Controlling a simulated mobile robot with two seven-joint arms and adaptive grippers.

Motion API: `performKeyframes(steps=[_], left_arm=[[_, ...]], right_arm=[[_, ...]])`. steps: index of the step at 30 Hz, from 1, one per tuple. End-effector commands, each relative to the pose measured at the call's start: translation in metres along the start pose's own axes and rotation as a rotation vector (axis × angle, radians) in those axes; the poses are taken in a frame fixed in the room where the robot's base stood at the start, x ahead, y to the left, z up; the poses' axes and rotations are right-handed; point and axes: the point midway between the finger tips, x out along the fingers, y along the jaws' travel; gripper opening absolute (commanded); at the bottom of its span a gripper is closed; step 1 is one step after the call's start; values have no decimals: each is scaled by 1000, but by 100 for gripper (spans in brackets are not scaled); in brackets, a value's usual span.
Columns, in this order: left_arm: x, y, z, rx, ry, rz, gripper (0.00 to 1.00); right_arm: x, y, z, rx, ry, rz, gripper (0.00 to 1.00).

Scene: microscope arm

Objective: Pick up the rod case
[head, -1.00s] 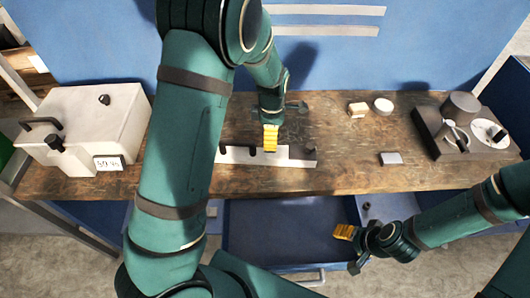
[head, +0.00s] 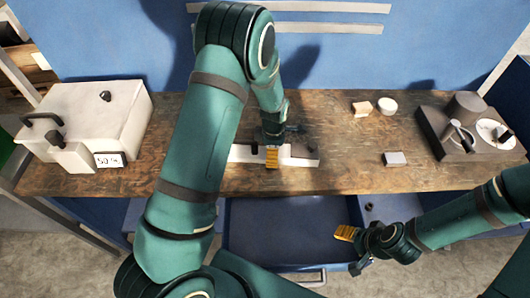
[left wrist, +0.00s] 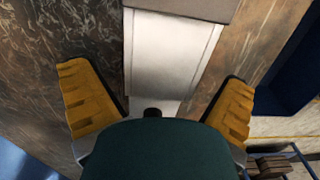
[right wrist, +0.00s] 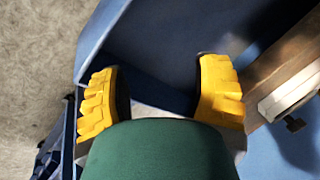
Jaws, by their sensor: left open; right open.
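A long pale case with darker end parts, which looks like the rod case (head: 302,161), lies flat along the front part of the wooden bench. In the left wrist view the case (left wrist: 172,55) shows a silver face and a grey band at the top. My left gripper (head: 272,157) is over the case, pointing down, its yellow fingers open. In the left wrist view the fingers (left wrist: 160,103) stand apart on either side of the case; whether they touch it is unclear. My right gripper (head: 351,250) is open and empty in front of the bench, also seen in the right wrist view (right wrist: 155,92).
A white box instrument with a display (head: 100,115) stands at the left of the wooden bench (head: 345,178). A dark holder (head: 440,140) with cups is at the right. An open blue drawer (head: 285,235) juts out below the bench.

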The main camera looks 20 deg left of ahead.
Motion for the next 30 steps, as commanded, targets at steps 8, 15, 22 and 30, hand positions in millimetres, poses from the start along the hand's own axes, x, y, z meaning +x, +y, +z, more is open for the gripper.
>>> performKeyframes(steps=[8, 15, 22, 30], left_arm=[[-1, 0, 0, 0, 0, 0, 44], [-2, 1, 0, 0, -1, 3, 19], [-5, 1, 0, 0, -1, 3, 19], [-45, 2, 1, -1, -3, 7, 19]], right_arm=[[0, 0, 0, 0, 0, 0, 63], [0, 0, 0, 0, 0, 0, 63], [-1, 0, 0, 0, 0, 0, 63], [-5, -2, -1, 0, 0, -1, 63]])
